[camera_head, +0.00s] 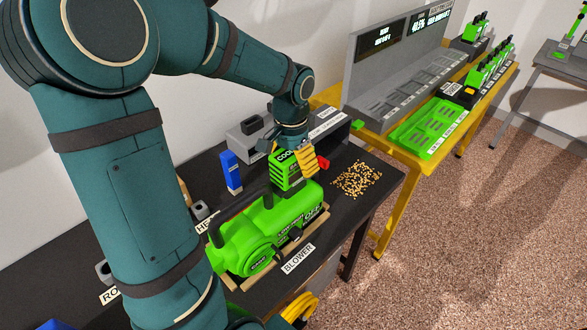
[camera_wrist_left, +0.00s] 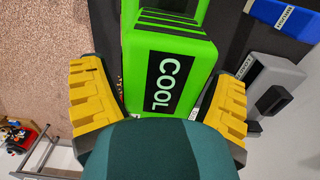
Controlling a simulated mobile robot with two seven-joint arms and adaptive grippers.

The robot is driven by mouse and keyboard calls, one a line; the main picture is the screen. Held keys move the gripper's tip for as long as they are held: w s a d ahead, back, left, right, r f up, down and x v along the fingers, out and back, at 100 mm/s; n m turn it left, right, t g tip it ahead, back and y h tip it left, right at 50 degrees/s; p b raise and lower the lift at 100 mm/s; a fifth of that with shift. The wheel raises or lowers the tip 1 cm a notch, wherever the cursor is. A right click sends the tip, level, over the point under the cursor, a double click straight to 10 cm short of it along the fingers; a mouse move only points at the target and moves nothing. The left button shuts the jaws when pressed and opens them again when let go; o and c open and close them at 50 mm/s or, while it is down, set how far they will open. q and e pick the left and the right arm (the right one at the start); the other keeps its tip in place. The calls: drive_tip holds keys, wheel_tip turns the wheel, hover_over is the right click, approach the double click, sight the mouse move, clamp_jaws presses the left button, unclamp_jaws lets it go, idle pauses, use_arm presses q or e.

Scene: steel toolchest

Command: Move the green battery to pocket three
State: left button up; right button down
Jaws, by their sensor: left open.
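The green battery (camera_head: 287,172), marked COOL, sits on the green blower (camera_head: 268,230) on the dark bench. Its top with the COOL label fills the middle of the left wrist view (camera_wrist_left: 180,75). My left gripper (camera_head: 293,157) is open, directly over the battery. Its yellow fingers stand on either side of it in the left wrist view; whether they touch it I cannot tell. The grey charging station (camera_head: 405,85), with a row of pockets and two lit displays, stands on the yellow table. Its pocket labels are too small to read. My right gripper is out of view.
A blue block (camera_head: 231,172) and a grey device (camera_head: 262,138) stand behind the blower. Yellow pellets (camera_head: 357,180) lie on the bench's right side. A slotted green tray (camera_head: 428,128) and several green batteries (camera_head: 490,67) are on the yellow table (camera_head: 392,158). A floor gap separates the tables.

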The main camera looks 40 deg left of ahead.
use_arm(q)
drive_tip(key=c, duration=1.3)
drive_tip(key=shift+o, duration=0.2)
drive_tip(key=shift+r+p, duration=0.7)
drive_tip(key=shift+r, duration=0.1)
drive_tip(key=shift+r+p, duration=1.7)
drive_tip(key=shift+r, duration=0.25)
